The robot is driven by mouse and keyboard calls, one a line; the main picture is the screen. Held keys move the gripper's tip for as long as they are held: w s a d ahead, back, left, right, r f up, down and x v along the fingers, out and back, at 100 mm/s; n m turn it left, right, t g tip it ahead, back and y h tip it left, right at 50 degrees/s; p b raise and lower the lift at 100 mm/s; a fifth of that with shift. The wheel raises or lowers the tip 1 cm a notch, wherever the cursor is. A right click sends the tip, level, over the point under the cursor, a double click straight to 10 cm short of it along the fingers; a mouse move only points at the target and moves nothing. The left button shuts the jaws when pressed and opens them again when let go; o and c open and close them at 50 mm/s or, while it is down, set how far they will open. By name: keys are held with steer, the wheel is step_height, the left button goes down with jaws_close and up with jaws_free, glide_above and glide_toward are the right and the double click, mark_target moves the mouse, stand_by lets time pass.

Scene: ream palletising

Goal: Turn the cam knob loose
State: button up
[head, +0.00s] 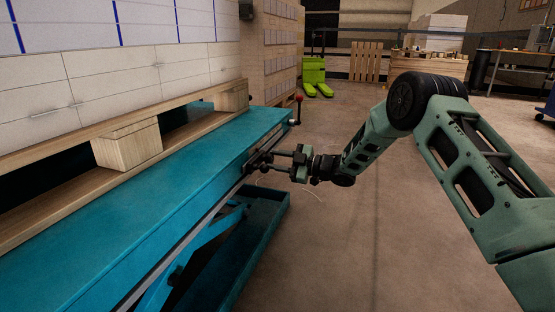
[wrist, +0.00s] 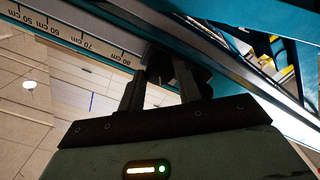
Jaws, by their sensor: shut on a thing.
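My gripper (head: 264,157) reaches from the right to the long side of the blue lift table (head: 150,200). In the wrist view its two dark fingers (wrist: 160,78) are closed around a dark part, which I take for the cam knob (wrist: 161,56), beside the 80 cm mark of the scale rail (wrist: 85,38). The fingers cover much of the knob, and its outline is dark and hard to make out. In the head view the knob is too small and dark to tell from the fingertips. I cannot tell which way the knob is turned.
A red-tipped lever (head: 299,98) stands at the table's far end. White wrapped stacks on a wooden pallet (head: 127,143) line the table's left side. A lime-green pallet truck (head: 316,78) stands farther back.

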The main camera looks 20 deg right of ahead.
steer(key=n, duration=0.6)
steer(key=shift+f+b, duration=0.2)
steer(key=shift+b, duration=0.15)
steer(key=n+b, duration=0.1)
steer(key=n, duration=0.4)
steer(key=shift+d+n+b, duration=0.1)
steer(key=shift+n+b, duration=0.2)
steer(key=shift+n, duration=0.1)
steer(key=o, duration=1)
steer(key=shift+r, duration=0.1)
steer(key=p+v, duration=0.7)
steer(key=v, duration=1)
steer(key=shift+s, duration=0.15)
steer(key=shift+d, duration=0.1)
